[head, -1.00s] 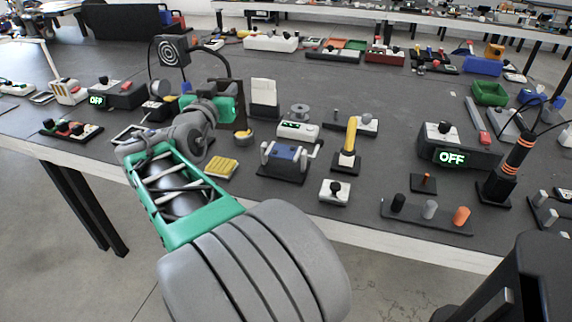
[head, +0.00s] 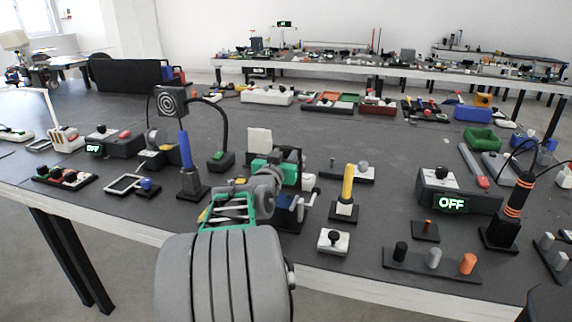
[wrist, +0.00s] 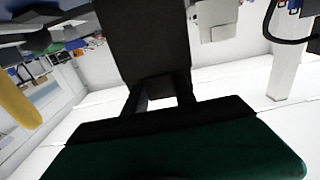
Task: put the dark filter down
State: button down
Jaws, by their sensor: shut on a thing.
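My gripper (head: 276,170) is over the middle of the table in the head view, its green body partly hidden behind my arm. The wrist view shows its two black fingers (wrist: 162,92) shut on the dark filter (wrist: 143,38), a flat, dark panel reaching up from the fingertips. In the head view the dark filter (head: 288,156) shows only in part, just beyond my gripper. I cannot tell whether its lower edge touches anything.
A white card (head: 259,140) stands close behind my gripper. A blue-handled post (head: 185,150) is to the left, a yellow-handled one (head: 347,184) to the right. A blue device with cranks (head: 290,208) is close below, partly hidden. Open dark tabletop (head: 340,118) lies farther back.

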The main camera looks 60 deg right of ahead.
jog(key=shift+f, duration=1.55)
jog(key=c, duration=1)
grip_release()
jog(key=shift+b, duration=0.3)
jog(key=shift+a+r+p, duration=0.1)
jog(key=shift+r+p, duration=0.2)
jog(key=a, duration=0.4)
jog(key=s+a, duration=0.1)
jog(key=a, duration=0.3)
jog(key=s+a, duration=0.1)
jog(key=a, duration=0.2)
jog(key=shift+a+f, duration=0.2)
jog(key=shift+a, duration=0.2)
jog(key=shift+w, duration=0.1)
